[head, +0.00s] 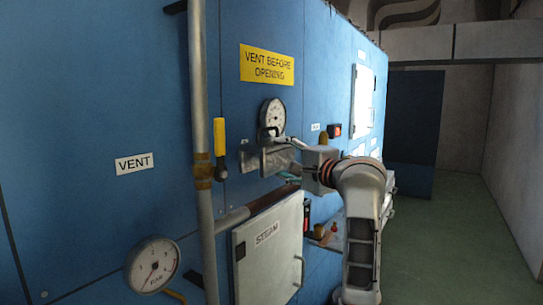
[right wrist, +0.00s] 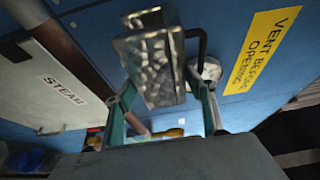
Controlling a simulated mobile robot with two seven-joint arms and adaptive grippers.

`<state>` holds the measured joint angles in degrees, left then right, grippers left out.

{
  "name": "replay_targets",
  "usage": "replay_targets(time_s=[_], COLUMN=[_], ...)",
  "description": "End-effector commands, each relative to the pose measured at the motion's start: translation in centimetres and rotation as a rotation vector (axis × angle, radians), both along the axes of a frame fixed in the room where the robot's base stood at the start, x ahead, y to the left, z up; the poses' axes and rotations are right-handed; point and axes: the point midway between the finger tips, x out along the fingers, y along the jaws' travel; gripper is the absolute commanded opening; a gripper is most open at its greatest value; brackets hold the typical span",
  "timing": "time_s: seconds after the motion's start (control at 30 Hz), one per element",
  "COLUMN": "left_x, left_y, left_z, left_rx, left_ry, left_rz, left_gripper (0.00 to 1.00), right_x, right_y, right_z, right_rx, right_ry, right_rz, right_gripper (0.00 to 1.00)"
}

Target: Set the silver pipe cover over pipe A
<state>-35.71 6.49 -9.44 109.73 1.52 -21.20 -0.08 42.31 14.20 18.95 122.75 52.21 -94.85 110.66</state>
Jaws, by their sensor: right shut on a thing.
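The silver pipe cover (head: 265,159) is a dented, shiny metal piece in front of the blue panel, below the upper gauge. My right gripper (head: 292,151) comes in from the right and is shut on it. In the right wrist view the cover (right wrist: 155,68) sits between my right gripper's two fingers (right wrist: 162,95). A grey vertical pipe (head: 200,110) stands left of the cover, and a horizontal pipe (head: 258,205) runs below it. No label for pipe A is readable, so I cannot tell which it is. My left gripper is out of view.
The upper gauge (head: 272,113) and a yellow handle (head: 219,137) are close to the cover. A white STEAM door (head: 268,252) is below, with a larger gauge (head: 152,265) at lower left. Green floor (head: 450,245) is clear at the right.

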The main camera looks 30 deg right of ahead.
Motion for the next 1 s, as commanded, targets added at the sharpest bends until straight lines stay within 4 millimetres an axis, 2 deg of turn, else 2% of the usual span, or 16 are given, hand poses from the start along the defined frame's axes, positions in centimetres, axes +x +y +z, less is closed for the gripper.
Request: replay_targets(time_s=[0.2,0.37,0.57,0.8,1.0], left_x=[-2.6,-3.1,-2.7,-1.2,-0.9], left_y=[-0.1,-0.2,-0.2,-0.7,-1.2], left_z=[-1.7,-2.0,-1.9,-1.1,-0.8], left_rx=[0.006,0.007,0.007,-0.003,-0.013], left_ry=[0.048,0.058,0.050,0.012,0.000], left_rz=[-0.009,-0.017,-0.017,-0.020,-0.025], left_gripper=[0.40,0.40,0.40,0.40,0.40], right_x=[0.0,0.0,-0.2,-0.2,-0.2], right_y=[0.0,0.1,0.1,0.2,0.1], right_z=[0.1,0.1,-0.6,-2.7,-4.4], right_rx=[0.004,0.004,0.002,0.003,0.003], right_ry=[-0.009,-0.009,-0.007,-0.006,-0.006], right_rz=[0.001,0.001,0.001,0.001,0.001], right_gripper=[0.09,0.09,0.09,0.09,0.09])
